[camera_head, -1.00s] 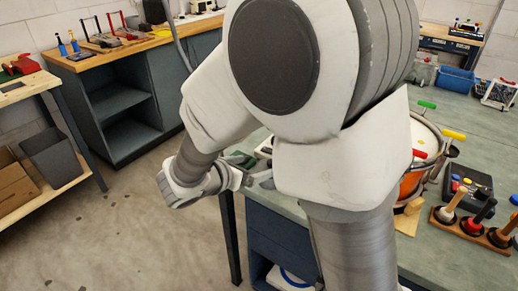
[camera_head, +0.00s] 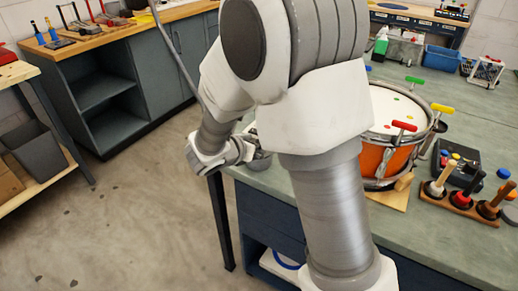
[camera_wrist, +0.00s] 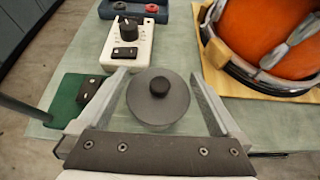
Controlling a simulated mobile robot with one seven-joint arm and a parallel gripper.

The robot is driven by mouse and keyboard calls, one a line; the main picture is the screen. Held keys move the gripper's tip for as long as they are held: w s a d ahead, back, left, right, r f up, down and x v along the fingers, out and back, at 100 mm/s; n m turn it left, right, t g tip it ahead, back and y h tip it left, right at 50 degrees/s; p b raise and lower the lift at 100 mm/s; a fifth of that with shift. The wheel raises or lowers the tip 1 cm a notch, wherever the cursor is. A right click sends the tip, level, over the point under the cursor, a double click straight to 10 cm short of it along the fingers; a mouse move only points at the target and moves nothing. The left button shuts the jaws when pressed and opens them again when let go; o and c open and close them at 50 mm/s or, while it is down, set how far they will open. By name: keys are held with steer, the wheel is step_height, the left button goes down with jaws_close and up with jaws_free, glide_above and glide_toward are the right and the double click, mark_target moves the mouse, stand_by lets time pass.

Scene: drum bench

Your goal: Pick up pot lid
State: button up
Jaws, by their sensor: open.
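The pot lid (camera_wrist: 146,115) is a dark grey disc with a round black knob (camera_wrist: 158,87) on top. It lies flat on the green bench top in the wrist view. My gripper (camera_wrist: 159,75) is open, with one finger to each side of the lid. Nothing is held between the fingers; I cannot tell whether they touch the lid's rim. In the head view my gripper (camera_head: 252,150) is small at the bench's near left edge, and my arm hides much of the area around it.
An orange drum (camera_head: 375,160) with coloured T-handles stands on a wooden board right of my arm. A white box with a knob (camera_wrist: 131,40) lies just beyond the lid. A green block (camera_wrist: 68,105) is left of my gripper. A wooden rack (camera_head: 460,207) holds several handled tools.

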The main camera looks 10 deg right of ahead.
steer(key=c, duration=1)
steer(key=shift+r, duration=0.1)
